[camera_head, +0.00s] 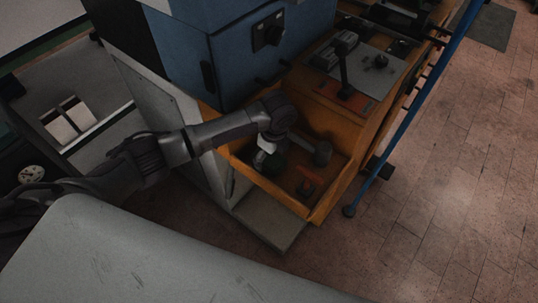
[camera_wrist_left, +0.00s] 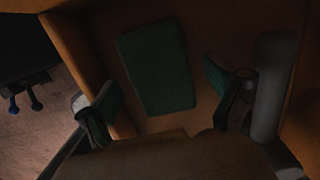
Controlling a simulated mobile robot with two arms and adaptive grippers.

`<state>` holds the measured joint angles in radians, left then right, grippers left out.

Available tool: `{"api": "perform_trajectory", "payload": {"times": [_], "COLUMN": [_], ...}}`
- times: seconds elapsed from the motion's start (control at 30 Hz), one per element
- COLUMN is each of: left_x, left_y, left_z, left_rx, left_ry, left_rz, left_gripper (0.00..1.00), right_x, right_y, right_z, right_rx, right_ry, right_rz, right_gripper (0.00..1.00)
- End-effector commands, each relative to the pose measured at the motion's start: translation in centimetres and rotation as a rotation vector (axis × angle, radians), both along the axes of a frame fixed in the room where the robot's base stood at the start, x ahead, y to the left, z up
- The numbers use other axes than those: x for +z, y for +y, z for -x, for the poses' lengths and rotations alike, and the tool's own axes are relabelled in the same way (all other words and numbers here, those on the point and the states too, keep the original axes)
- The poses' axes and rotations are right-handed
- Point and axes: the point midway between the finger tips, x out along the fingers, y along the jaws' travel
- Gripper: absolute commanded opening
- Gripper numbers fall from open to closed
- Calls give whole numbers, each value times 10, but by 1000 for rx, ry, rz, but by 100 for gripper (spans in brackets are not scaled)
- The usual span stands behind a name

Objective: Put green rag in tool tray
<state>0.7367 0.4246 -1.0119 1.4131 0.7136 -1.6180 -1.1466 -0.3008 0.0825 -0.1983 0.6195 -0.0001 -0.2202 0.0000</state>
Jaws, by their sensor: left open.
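The green rag (camera_wrist_left: 157,65) lies as a flat dark green rectangle on the floor of the orange tool tray (camera_head: 268,190). In the head view the rag (camera_head: 277,166) is small and dark, partly covered by my left gripper (camera_head: 268,153). In the left wrist view my left gripper (camera_wrist_left: 160,100) is open, its two fingers wide apart with nothing between them. The rag is in front of the fingers, with no visible grip on it. The tray's side walls (camera_wrist_left: 76,48) show around it. My right gripper is not in view.
A grey cylindrical tool (camera_wrist_left: 272,85) is in the tray beside the right-hand finger; it also shows in the head view (camera_head: 322,153). A blue machine housing (camera_head: 250,50) rises behind my arm.

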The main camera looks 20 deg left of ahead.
Motion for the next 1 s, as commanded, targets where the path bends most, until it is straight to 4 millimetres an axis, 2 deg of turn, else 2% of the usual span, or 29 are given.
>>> {"api": "perform_trajectory", "payload": {"times": [0.17,0.4,0.53,0.7,1.0], "left_x": [29,81,102,117,120], "left_y": [-3,-10,-12,-14,-14], "left_z": [-1,1,2,3,3], "left_rx": [-1,1,0,2,1], "left_ry": [-5,-4,-2,-1,0], "left_rz": [1,1,2,0,1], "left_gripper": [93,93,93,93,93], "right_x": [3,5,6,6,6], "right_y": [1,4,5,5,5], "right_z": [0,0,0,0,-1], "right_rx": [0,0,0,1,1], "right_ry": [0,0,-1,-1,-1], "right_rz": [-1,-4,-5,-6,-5], "right_gripper": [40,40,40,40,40]}}
